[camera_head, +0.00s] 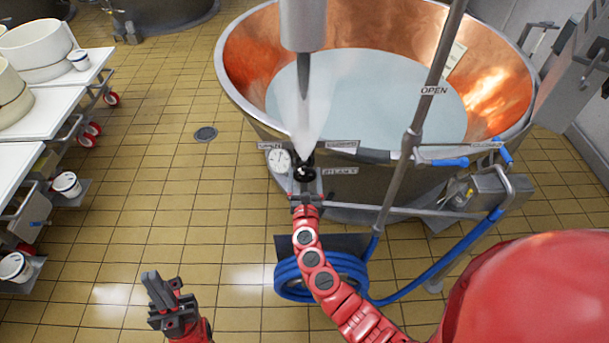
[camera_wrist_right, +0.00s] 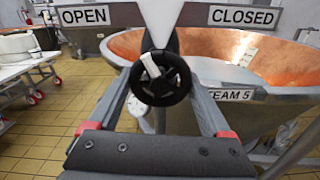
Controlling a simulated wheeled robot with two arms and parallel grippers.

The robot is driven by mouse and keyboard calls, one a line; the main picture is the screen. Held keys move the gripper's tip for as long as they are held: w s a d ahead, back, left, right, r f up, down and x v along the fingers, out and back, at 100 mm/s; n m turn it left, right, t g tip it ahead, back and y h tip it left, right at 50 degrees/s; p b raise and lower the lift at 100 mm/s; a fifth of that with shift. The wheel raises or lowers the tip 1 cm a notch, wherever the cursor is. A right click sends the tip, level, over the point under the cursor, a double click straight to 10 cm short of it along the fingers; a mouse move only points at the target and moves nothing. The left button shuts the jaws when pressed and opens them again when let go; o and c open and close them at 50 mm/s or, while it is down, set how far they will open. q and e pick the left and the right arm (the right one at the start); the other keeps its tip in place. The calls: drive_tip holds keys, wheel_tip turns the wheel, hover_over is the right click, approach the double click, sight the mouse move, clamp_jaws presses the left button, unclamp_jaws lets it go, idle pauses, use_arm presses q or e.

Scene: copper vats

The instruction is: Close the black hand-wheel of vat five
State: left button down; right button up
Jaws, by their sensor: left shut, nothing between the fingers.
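My left gripper (camera_head: 163,290) is shut and empty, low over the floor, away from the vat.
White steam (camera_head: 308,105) rises in front of the vat. OPEN (camera_wrist_right: 85,16) and CLOSED (camera_wrist_right: 245,17) signs flank the wheel. A coiled blue hose (camera_head: 290,280) lies below. White tables (camera_head: 85,75) stand left; tiled floor between is clear.

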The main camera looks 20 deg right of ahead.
drive_tip(key=c, duration=0.8)
drive_tip(key=m+b, duration=0.5)
drive_tip(key=shift+a+f+m, duration=0.1)
drive_tip(key=shift+f+m, duration=0.05)
drive_tip(key=shift+m, duration=0.15)
drive_tip(key=m+b, duration=0.7)
drive_tip(key=shift+a, duration=0.1)
drive_tip(key=m+b, duration=0.2)
drive_tip(key=shift+m, duration=0.3)
drive_tip(key=shift+r+m+b, duration=0.25)
drive_tip(key=shift+m+b, duration=0.6)
drive_tip(key=shift+m, duration=0.05)
